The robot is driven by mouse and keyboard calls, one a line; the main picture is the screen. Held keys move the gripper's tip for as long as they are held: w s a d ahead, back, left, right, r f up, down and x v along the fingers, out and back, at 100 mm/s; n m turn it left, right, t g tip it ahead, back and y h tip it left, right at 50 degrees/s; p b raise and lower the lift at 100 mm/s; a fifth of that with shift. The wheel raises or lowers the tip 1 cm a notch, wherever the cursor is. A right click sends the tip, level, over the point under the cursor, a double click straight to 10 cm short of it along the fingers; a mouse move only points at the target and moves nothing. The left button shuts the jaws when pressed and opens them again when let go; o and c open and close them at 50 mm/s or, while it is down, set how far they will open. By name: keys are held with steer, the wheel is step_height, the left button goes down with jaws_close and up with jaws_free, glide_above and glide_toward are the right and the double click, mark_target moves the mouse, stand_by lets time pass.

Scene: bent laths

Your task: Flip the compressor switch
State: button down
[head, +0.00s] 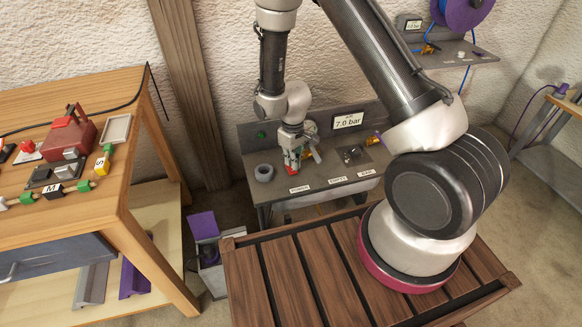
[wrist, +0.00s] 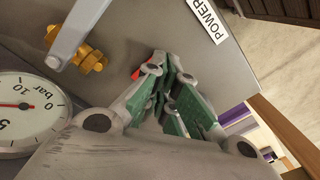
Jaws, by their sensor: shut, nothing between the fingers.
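The grey compressor bench (head: 320,195) stands against the back wall, with a small sign reading 7.0 bar (head: 348,121). The POWER label (head: 300,188) is at its front left; the label (wrist: 207,20) also shows in the wrist view. The red switch (head: 293,172) sits behind that label. In the wrist view a red part of the switch (wrist: 140,72) shows beside my fingertips; the rest is hidden behind them. My gripper (head: 291,160), with green finger pads, points down at the switch. Its fingertips (wrist: 160,65) are together and empty. I cannot tell whether they touch the switch.
A round pressure gauge (wrist: 25,108) and a metal lever with a brass fitting (wrist: 90,58) are close to my gripper. A wooden workbench (head: 120,190) with several tools and parts stands at left.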

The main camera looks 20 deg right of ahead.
steer(key=shift+f, duration=1.15)
stand_by(0.8)
steer(key=shift+r, duration=3.5)
